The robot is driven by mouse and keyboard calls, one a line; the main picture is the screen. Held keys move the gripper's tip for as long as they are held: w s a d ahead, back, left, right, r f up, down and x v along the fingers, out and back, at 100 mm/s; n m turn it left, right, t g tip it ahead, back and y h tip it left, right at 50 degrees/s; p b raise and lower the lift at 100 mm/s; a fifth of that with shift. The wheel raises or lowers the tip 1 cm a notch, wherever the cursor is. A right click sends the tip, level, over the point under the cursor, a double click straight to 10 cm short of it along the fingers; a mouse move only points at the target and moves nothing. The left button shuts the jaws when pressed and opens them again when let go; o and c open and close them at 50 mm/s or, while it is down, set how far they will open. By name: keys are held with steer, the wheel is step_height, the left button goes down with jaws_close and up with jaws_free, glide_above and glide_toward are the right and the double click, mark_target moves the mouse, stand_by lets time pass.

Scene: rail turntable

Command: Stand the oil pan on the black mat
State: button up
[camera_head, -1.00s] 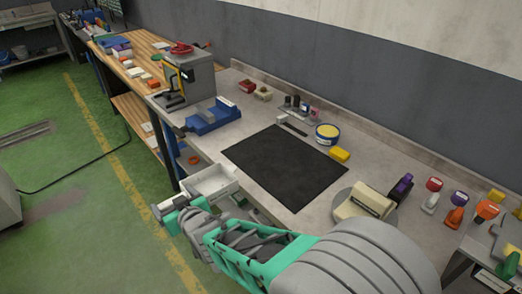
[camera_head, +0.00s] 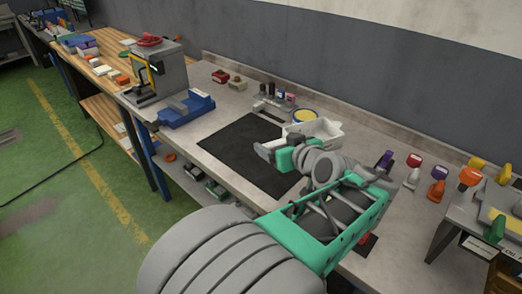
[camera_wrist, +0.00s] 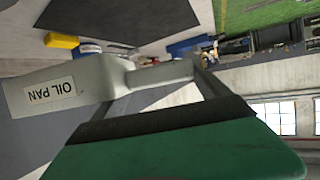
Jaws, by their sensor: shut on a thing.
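The oil pan (camera_head: 318,130) is a pale white-grey open tray. In the wrist view the oil pan (camera_wrist: 75,84) shows its "OIL PAN" label and a handle running to my fingers. My gripper (camera_head: 275,147) is shut on it and holds it over the right part of the bench. The black mat (camera_head: 240,155) lies flat on the bench, left of and below the pan in the head view. My arm and gripper cover the mat's right part. The mat also shows at the top of the wrist view (camera_wrist: 120,15). The pan's underside and its height are hard to tell.
A blue vise-like tool (camera_head: 187,108) and a grey machine (camera_head: 155,70) stand left of the mat. A small rack (camera_head: 275,100) and a round yellow-rimmed tin (camera_head: 305,116) stand behind it. Several coloured-top items (camera_head: 413,170) line the right. The mat's visible part is bare.

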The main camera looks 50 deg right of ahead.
steer(key=f+x, duration=0.1)
steer(key=x, duration=0.4)
steer(key=f+p+x, duration=0.1)
steer(key=x, duration=0.5)
steer(key=s+a+f+p+x, duration=0.1)
steer(key=x, duration=0.4)
steer(key=shift+w+f, duration=0.15)
steer(key=shift+f, duration=0.3)
step_height(320, 180, down, 3)
steer(key=shift+d, duration=0.1)
steer(key=o, duration=1.7)
steer(key=shift+o, duration=0.2)
